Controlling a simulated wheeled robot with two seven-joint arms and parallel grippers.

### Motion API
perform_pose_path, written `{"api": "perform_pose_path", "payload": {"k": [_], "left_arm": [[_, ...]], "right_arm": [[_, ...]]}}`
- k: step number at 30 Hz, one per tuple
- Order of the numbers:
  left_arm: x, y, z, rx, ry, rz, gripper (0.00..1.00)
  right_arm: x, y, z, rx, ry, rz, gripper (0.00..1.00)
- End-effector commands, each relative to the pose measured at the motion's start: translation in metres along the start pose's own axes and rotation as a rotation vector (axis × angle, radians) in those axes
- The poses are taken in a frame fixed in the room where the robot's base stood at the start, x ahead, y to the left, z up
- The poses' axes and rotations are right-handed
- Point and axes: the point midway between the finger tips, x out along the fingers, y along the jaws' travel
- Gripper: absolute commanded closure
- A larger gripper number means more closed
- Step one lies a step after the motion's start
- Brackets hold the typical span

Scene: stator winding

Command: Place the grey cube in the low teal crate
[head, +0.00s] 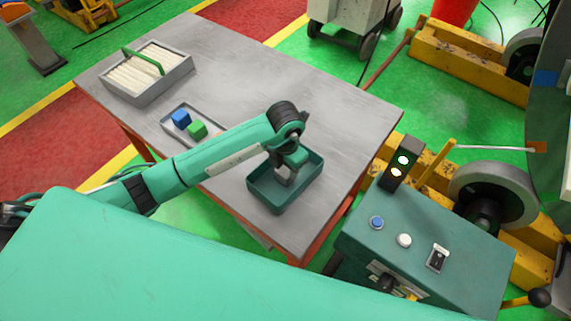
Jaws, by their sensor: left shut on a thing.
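The low teal crate (262,197) stands on the near right part of the grey table. My left gripper (285,178) points down into the crate's opening and is shut on the grey cube. The cube is hard to tell apart from the grey fingers, and I cannot tell whether it touches the crate floor. My left arm reaches in from the left and hides part of the table. My right gripper is not in view.
A shallow grey tray (165,127) holds a blue cube (181,119) and a green cube (197,129). A grey box (141,96) with a green handle and pale rods stands at the far left. The table's far middle (290,75) is clear. A control console (420,225) stands beyond the right edge.

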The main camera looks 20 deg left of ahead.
Motion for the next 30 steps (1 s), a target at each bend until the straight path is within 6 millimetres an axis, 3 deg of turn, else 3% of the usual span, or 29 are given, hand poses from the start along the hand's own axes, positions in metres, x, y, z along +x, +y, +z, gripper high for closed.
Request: {"api": "perform_pose_path", "payload": {"k": [9,10,13,25,30], "left_arm": [[0.004,0.000,0.001,0.000,-0.002,0.001,0.79],[0.004,0.000,0.001,0.000,-0.001,0.001,0.53],[0.003,0.000,0.001,0.000,-0.001,0.000,0.34],[-0.003,0.000,0.001,0.000,-0.003,0.000,0.33],[-0.029,0.001,0.002,0.001,-0.007,0.001,0.33]], "right_arm": [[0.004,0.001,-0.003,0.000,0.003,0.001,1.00],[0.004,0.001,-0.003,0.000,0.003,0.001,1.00],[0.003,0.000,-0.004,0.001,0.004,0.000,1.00],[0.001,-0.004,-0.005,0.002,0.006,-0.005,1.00],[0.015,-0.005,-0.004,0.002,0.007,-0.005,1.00]]}}
